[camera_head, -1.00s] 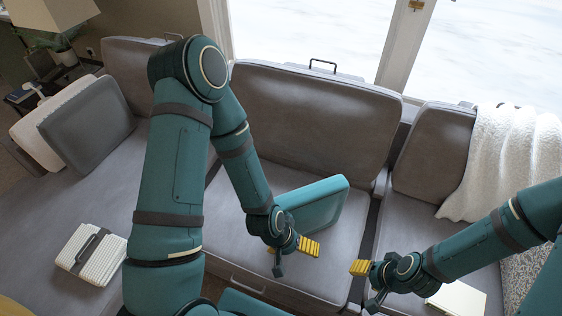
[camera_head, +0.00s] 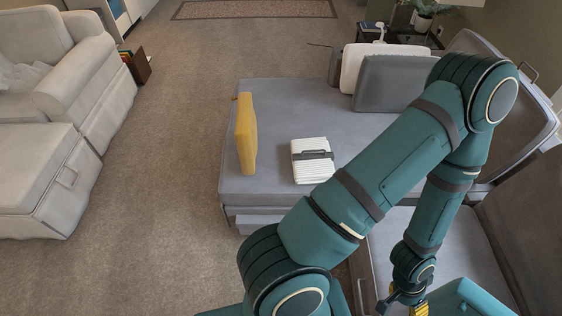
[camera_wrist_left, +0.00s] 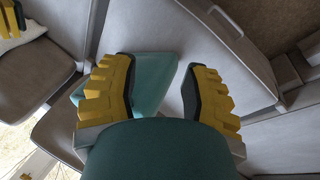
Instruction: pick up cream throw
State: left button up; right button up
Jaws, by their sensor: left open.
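The folded cream throw (camera_head: 312,168), ribbed and with a dark strap-like handle across it, lies flat on the grey chaise seat in the head view. My left gripper (camera_head: 408,306) is at the bottom of the head view, to the right of and well nearer than the throw, not touching it. In the left wrist view its yellow fingers (camera_wrist_left: 155,75) are spread apart, with a teal cushion (camera_wrist_left: 157,85) beyond them. My right gripper is outside the head view; a yellow finger, apparently its own (camera_wrist_left: 12,20), shows at the wrist view's upper left edge, its state unclear.
A mustard cushion (camera_head: 246,135) stands upright left of the throw. Grey (camera_head: 388,83) and white (camera_head: 352,66) cushions stand behind it. A pale sofa (camera_head: 45,180) is at left, with open carpet (camera_head: 165,180) between. My left arm crosses the foreground.

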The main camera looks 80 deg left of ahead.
aim_at(313, 160)
jog(key=u, duration=1.55)
jog(key=i+u, duration=0.1)
jog(key=u, duration=0.55)
jog(key=k, duration=0.7)
jog(key=k+z, duration=0.35)
jog(key=k+l+z, duration=0.2)
jog(key=z, duration=0.2)
jog(key=i+j+z, duration=0.1)
jog(key=z, duration=0.25)
jog(key=j+z, duration=0.1)
jog(key=z, duration=0.25)
jog(key=i+j+z, duration=0.1)
jog(key=z, duration=0.25)
jog(key=i+j, duration=0.1)
jog(key=j, duration=0.35)
jog(key=i+j, duration=0.15)
jog(key=j, duration=0.3)
jog(key=i+j, duration=0.1)
jog(key=j, duration=0.35)
jog(key=i+j, duration=0.15)
jog(key=j, duration=0.3)
jog(key=i+j, duration=0.1)
jog(key=j, duration=0.3)
jog(key=i+j, duration=0.15)
jog(key=j, duration=0.3)
